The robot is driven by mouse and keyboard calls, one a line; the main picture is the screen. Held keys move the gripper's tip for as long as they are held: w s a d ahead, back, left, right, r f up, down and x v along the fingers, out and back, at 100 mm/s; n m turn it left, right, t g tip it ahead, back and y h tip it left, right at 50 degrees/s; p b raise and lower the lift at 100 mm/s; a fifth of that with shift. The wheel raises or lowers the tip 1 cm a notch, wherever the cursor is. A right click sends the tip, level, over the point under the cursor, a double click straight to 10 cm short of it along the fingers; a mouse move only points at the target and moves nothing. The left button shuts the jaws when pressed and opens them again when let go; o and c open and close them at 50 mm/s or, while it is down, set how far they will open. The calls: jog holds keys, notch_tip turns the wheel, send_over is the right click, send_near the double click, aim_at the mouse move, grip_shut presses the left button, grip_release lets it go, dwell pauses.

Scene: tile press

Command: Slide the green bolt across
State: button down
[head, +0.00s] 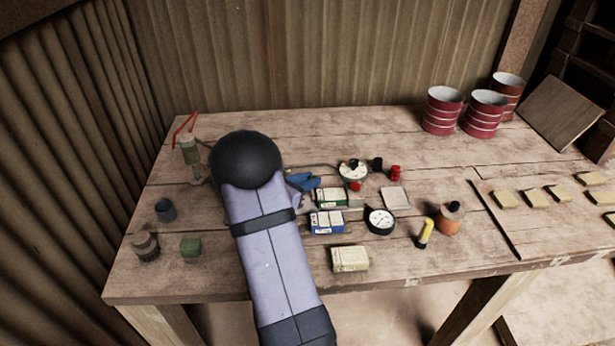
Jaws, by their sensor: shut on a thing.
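I cannot make out the green bolt in the head view; it may be hidden behind my arm. My arm (265,250) rises from the bottom edge to a black rounded joint (245,160) over the left half of the bench. My gripper does not show; the arm covers the place beyond it. A small lavender part (298,199) shows at the arm's right side.
The wooden bench (390,270) holds a green-and-white box (331,198), a blue-and-white box (327,222), a cream box (350,259), a dial gauge (380,220) and a yellow tube (425,233). Red cans (442,110) stand at the back right. Wooden tiles (536,197) lie far right.

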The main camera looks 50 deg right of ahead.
jog(key=shift+s+f, duration=0.15)
jog(key=c, duration=1.8)
grip_release()
jog(key=shift+a, duration=0.1)
jog(key=shift+o, duration=0.9)
jog(key=shift+a, duration=0.1)
jog(key=shift+b+v, duration=0.6)
jog(key=shift+v, duration=3.05)
